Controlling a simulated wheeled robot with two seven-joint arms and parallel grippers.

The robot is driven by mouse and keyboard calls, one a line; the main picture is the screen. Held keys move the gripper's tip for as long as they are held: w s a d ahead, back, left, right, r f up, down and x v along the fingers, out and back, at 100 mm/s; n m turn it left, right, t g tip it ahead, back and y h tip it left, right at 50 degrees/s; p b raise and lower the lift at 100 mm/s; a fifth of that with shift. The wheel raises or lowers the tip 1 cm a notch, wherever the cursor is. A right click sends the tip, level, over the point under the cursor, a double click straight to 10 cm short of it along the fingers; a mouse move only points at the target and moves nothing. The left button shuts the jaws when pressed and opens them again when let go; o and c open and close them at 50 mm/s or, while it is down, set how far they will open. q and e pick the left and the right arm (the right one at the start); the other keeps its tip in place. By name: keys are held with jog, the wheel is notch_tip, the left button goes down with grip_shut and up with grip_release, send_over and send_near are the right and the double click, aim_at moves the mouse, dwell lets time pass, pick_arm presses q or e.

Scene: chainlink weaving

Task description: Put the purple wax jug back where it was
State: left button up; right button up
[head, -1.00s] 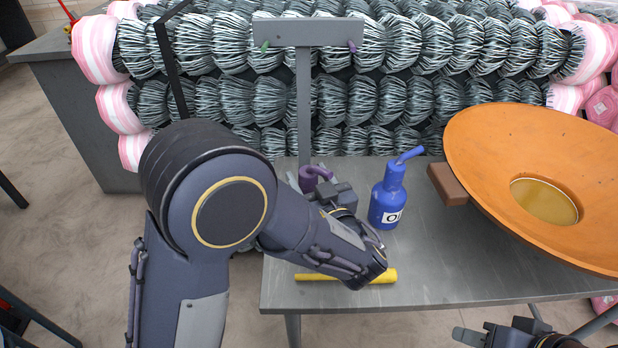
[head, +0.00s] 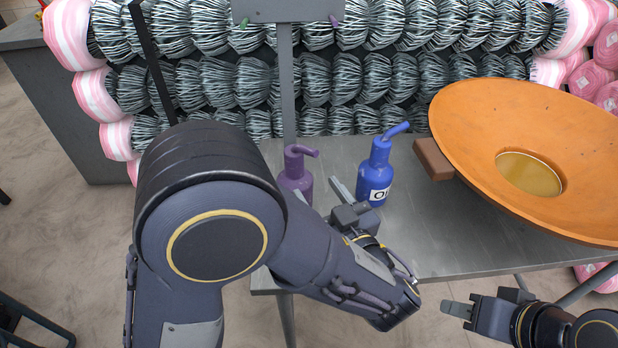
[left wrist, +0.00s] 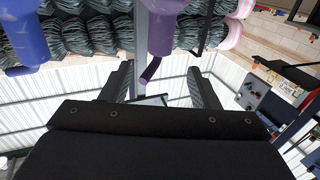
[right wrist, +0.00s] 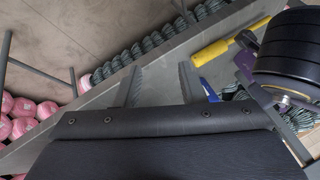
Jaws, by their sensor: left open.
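The purple wax jug (head: 297,180) stands upright on the grey table (head: 450,240), left of the blue oil jug (head: 375,175); its lower part is hidden behind my left arm. My left gripper (head: 322,194) is open and empty, on the near side of the purple jug. In the left wrist view the purple jug (left wrist: 160,28) appears inverted, beyond the tips of the open fingers (left wrist: 161,72), with no contact visible. My right gripper (head: 458,309) is off the table's front edge; in the right wrist view its fingers (right wrist: 158,82) are apart with nothing between them.
A large orange bowl (head: 465,130) with yellow liquid and a brown block handle (head: 433,160) fills the right of the table. A yellow cylinder (right wrist: 210,53) shows in the right wrist view. A grey post (head: 288,80) and rolls of chainlink (head: 390,75) stand behind.

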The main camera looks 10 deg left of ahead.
pick_arm(q)
jog(key=shift+s+d, duration=0.3)
jog(key=shift+s, duration=0.15)
jog(key=s+a+f+g+h, duration=0.1)
jog(key=s+a+f+g, duration=0.15)
jog(key=a+g, duration=0.5)
jog(key=s+a+f+g, duration=0.2)
jog(key=s+a+g, duration=0.15)
jog(key=a, duration=0.65)
jog(key=s+a+f+m+g+h, duration=0.3)
jog(key=s+f+g+h, duration=0.1)
jog(key=s+h, duration=0.45)
jog(key=d+r+m+t+h, duration=0.1)
jog(key=r+t+h, duration=0.1)
jog(key=s+d+r+m+t+h, duration=0.1)
jog(key=d+r+t+h, duration=0.1)
jog(key=t, duration=0.1)
jog(key=shift+h, duration=0.25)
jog(key=shift+r, duration=0.1)
